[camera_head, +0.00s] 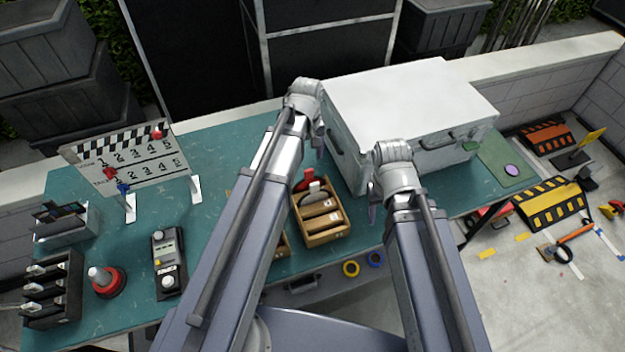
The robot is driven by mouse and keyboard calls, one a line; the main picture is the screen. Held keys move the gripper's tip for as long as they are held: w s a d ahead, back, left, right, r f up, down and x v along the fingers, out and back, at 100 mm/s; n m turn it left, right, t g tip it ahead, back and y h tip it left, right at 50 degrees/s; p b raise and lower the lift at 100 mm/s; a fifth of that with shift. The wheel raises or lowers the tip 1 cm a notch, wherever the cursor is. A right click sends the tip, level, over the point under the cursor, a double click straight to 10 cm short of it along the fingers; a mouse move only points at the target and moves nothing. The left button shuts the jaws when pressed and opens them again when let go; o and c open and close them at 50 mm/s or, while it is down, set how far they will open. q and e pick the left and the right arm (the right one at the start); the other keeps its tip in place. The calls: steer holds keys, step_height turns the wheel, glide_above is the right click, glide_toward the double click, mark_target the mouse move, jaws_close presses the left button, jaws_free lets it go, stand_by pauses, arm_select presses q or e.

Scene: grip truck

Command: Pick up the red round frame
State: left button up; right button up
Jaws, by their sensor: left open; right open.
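A red round piece (107,283) with a pale knob in its middle stands on the teal table at the left front, the closest match I see to a red round frame. My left gripper (318,140) is open by the left side of a large white case, far to the right of the red piece. My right gripper (373,205) is open in front of the case, further right. Both grippers are small and partly hidden by their wrists, and nothing shows between their fingers.
The teal table (215,165) holds a clapperboard (130,160), a grey control box (167,262), a dark rack (52,290), a wooden box (322,236) with small parts and the white case (400,95). My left arm crosses the table's middle. Striped ramps (550,205) lie at the right.

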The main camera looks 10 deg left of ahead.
mark_target(309, 170)
arm_select(q)
steer(key=shift+f+b, duration=1.1)
steer(key=shift+f, duration=0.2)
steer(key=f+b, duration=0.5)
steer(key=shift+s+d+f, duration=0.1)
steer(key=shift+s+f, duration=0.05)
steer(key=shift+s, duration=0.05)
jaws_close()
steer(key=shift+s, duration=0.1)
